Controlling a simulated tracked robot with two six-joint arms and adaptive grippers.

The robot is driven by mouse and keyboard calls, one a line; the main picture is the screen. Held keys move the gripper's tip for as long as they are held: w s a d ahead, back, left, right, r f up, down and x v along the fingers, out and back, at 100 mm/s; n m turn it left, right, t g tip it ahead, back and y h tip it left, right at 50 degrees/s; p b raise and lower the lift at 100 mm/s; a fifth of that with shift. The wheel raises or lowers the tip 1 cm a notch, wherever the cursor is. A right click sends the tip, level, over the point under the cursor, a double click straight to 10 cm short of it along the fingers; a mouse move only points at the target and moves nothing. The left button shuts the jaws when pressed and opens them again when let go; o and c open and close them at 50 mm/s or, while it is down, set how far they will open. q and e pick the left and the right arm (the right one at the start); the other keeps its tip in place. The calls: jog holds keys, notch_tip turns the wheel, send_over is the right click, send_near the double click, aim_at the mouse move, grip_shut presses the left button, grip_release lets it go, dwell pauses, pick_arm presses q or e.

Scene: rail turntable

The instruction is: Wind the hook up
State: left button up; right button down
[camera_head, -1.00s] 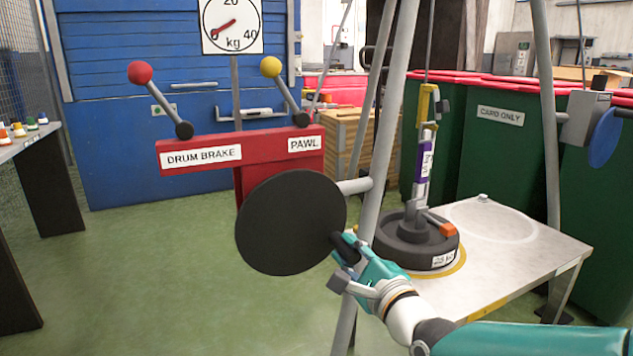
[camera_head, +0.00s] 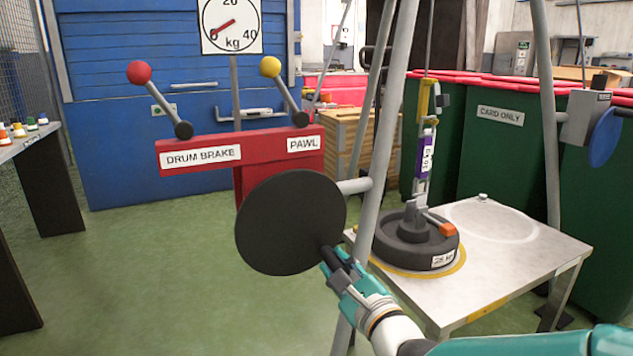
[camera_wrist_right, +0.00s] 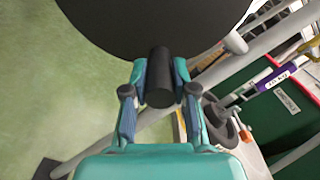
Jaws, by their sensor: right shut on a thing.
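The black winch disc (camera_head: 290,222) faces me below the red beam. My right gripper (camera_head: 335,262) is shut on the black crank handle (camera_wrist_right: 160,78) at the disc's lower right edge; in the right wrist view the handle lies between both fingers. The yellow hook (camera_head: 424,100) hangs on its cable above the round black weight (camera_head: 412,240). A purple-labelled link (camera_head: 426,155) runs from the hook down to the weight's top. The weight rests on the metal table. The dial (camera_head: 231,26) has its red needle near 0. My left gripper is not in view.
The red beam (camera_head: 255,150) carries a red-knobbed drum brake lever (camera_head: 160,99) and a yellow-knobbed pawl lever (camera_head: 285,90). Grey tripod legs (camera_head: 388,130) stand close right of the disc. The metal table (camera_head: 510,268) has a bare white ring. Green bins stand behind.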

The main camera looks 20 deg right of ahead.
jog(key=shift+a+f+m, duration=1)
jog(key=shift+a+m, duration=0.05)
jog(key=shift+m, duration=0.25)
jog(key=c, duration=0.7)
grip_release()
jog(key=shift+r, duration=0.1)
jog(key=shift+d+r, duration=0.1)
